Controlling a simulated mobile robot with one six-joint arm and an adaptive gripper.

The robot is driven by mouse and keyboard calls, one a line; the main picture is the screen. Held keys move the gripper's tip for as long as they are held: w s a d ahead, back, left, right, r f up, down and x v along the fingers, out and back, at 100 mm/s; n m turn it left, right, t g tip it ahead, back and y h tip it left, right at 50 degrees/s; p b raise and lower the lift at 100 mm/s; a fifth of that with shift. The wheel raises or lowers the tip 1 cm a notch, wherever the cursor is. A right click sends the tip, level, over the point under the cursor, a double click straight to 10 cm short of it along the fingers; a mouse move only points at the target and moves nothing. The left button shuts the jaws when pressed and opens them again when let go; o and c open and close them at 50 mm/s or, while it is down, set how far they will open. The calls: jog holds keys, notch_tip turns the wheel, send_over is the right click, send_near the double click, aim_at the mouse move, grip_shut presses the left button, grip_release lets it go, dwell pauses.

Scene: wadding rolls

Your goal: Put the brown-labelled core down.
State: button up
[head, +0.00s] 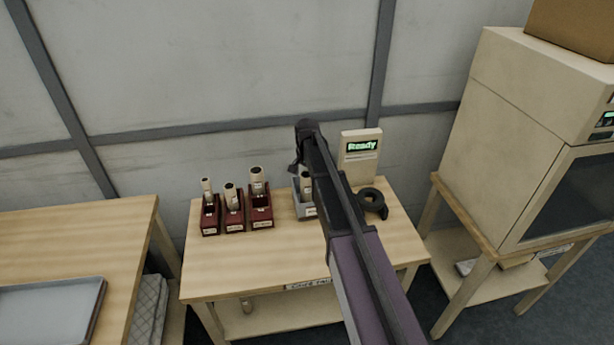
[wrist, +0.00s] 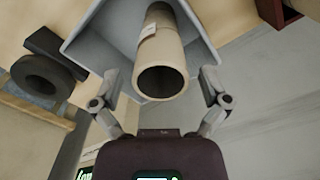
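A pale cardboard core (head: 306,183) stands in a grey holder (head: 299,212) on the middle table. In the wrist view the same core (wrist: 160,82) shows its hollow end towards me, inside the grey holder (wrist: 100,35). A small pale label is on its side; I cannot make out a brown one. My gripper (wrist: 162,82) is open, with one finger on each side of the core and a gap to each. In the head view my gripper (head: 297,165) is at the core's upper end, and my arm hides part of the holder.
Several dark red holders (head: 235,220) with pale cores stand to the left. A dark ring-shaped thing (head: 373,200) lies to the right, by a display unit (head: 360,160) reading "Ready". The table's front (head: 245,268) is bare. A large cabinet (head: 520,130) stands at right.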

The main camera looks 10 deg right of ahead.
jog(key=shift+r, duration=0.15)
dwell(0.3)
notch_tip(320, 180, up, 12)
jog(key=p, duration=1.2)
jog(key=shift+r+p, duration=0.15)
jog(key=shift+p, duration=0.15)
dwell(0.3)
jog(key=s+n, duration=0.7)
jog(key=s, duration=2.2)
jog(key=shift+d, duration=0.3)
jog(key=shift+s, duration=0.1)
notch_tip(320, 180, down, 5)
jog(key=b, duration=0.4)
jog(key=shift+r+b, duration=0.2)
jog(key=shift+b, duration=0.1)
